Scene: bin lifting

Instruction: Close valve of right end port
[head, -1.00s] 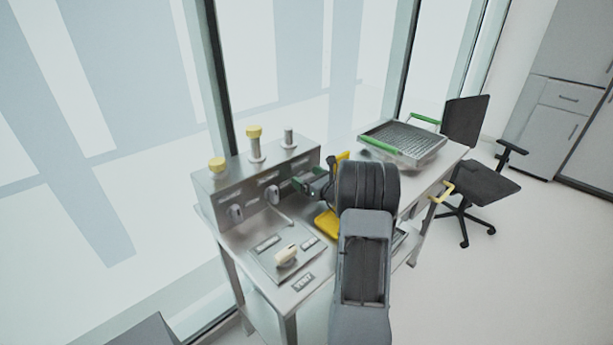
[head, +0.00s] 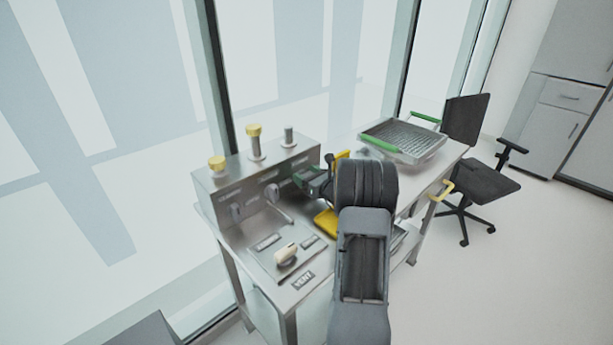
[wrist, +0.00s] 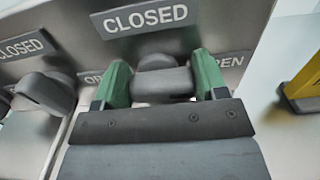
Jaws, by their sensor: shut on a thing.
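The right end port's valve knob (wrist: 162,84) is a dark grey handle on the steel panel (head: 213,184), below a CLOSED label (wrist: 146,18). In the wrist view its bar lies roughly level across the picture. My gripper (wrist: 160,85) has its green fingers on either side of the bar, shut on it. In the head view my gripper (head: 312,180) is at the right end of the panel front and hides this knob. A second grey valve knob (wrist: 45,92) is to the left in the wrist view, apart from the fingers; it also shows in the head view (head: 272,193).
Another knob (head: 237,212) is further left on the panel. Yellow-capped posts (head: 254,143) stand on top. A cream knob (head: 286,254) sits on the bench by the VENT label (head: 303,281). A green-handled basket (head: 402,143) and a chair (head: 466,150) are to the right.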

